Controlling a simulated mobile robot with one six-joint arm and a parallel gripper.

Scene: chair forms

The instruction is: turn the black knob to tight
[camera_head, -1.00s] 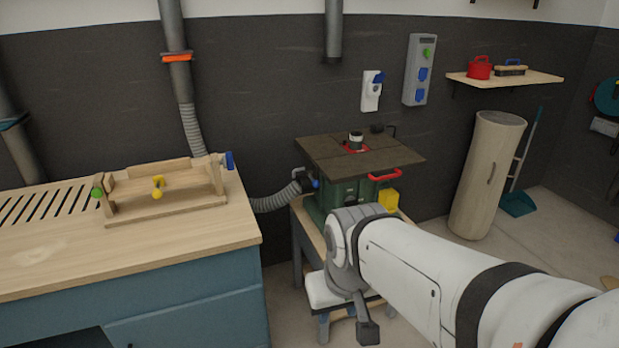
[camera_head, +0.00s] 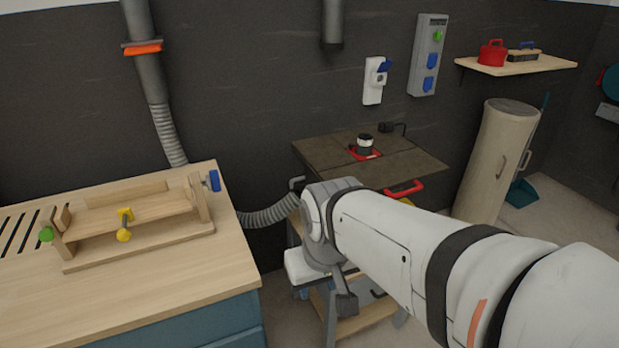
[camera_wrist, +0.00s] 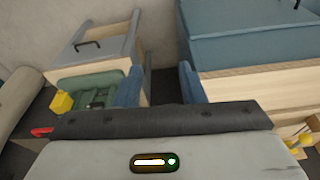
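The machine table (camera_head: 322,152) has a dark brown top and stands against the wall. A small black knob-like part (camera_head: 386,127) with a bent rod sits at its back edge; I cannot tell for sure that it is the black knob. A black-and-pale spindle (camera_head: 365,143) stands in a red ring on the top. In the wrist view, the machine's green body (camera_wrist: 92,88) sits on a wooden stand, with small dark details too unclear to identify. My gripper (camera_wrist: 161,84) has two bluish fingers apart, with nothing between them. In the head view my arm hides the machine's front.
A wooden bench (camera_head: 130,290) stands at left, bearing a wooden jig (camera_head: 140,225) with green, yellow and blue knobs. A grey hose (camera_head: 270,214) runs to the machine. A red handle (camera_head: 404,189) juts from the table's front.

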